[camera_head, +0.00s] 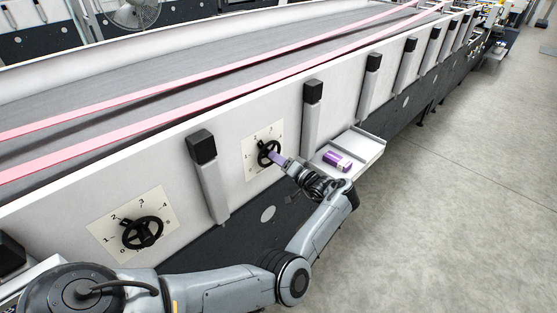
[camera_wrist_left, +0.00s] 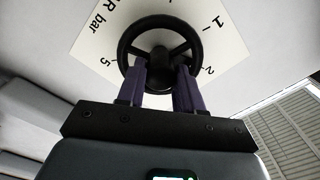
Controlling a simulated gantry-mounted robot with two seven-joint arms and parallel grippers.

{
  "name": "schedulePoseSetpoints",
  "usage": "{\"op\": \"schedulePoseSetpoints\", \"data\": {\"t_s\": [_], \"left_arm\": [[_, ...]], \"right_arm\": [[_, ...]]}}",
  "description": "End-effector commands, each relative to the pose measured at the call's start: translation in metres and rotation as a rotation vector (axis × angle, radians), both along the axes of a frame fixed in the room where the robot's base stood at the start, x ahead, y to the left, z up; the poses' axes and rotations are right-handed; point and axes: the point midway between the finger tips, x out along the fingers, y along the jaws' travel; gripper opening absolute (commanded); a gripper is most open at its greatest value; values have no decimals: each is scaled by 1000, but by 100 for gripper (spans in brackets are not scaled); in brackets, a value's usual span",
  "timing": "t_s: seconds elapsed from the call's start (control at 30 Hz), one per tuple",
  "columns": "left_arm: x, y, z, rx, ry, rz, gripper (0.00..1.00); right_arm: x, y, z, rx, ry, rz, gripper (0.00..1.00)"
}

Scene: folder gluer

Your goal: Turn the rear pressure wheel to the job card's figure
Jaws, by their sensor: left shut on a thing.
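The pressure wheel my left gripper holds is a black spoked handwheel (camera_head: 264,147) on a white numbered dial plate (camera_head: 250,150), on the side wall of the machine. My left gripper (camera_head: 277,157) is at this wheel, its purple fingers shut on it. In the left wrist view the fingers (camera_wrist_left: 163,85) grip the lower part of the wheel (camera_wrist_left: 158,22), with the dial plate (camera_wrist_left: 100,45) behind it. Part of the lettering there reads "R bar"; the wheel hides the rest. A second black wheel (camera_head: 142,232) on its own dial plate (camera_head: 104,232) is nearer. No job card is readable. My right gripper is not in view.
A white shelf (camera_head: 365,146) with a purple and white box (camera_head: 338,161) juts out to the right of the held wheel. Black-capped posts (camera_head: 203,150) line the wall. Pink belts (camera_head: 200,108) run along the top. The grey floor (camera_head: 450,220) is clear.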

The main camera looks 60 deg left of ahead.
Motion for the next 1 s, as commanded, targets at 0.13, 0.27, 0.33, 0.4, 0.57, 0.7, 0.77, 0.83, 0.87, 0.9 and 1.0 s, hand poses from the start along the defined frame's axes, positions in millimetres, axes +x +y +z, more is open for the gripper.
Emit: {"op": "schedulePoseSetpoints", "data": {"t_s": [0.13,0.27,0.33,0.4,0.57,0.7,0.77,0.83,0.87,0.9,1.0], "left_arm": [[0,0,1,1,-1,1,40],[0,0,1,1,-2,1,60],[0,0,0,1,-2,1,61],[0,0,0,0,-2,0,61],[0,-1,0,0,-2,0,61],[3,-8,-1,0,-2,-3,61],[4,-15,-1,-1,-3,-3,61],[6,-25,-2,-1,-3,-3,61],[8,-30,-2,-1,-3,-4,61],[9,-36,-3,-1,-3,-4,61],[13,-54,-3,-2,-2,-4,61]], "right_arm": [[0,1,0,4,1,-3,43],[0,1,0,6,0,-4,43],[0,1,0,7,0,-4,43],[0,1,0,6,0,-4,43],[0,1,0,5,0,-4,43],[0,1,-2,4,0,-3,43],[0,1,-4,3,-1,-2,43],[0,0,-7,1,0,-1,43],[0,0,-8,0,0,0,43],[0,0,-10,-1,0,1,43],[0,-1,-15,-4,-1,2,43]]}}
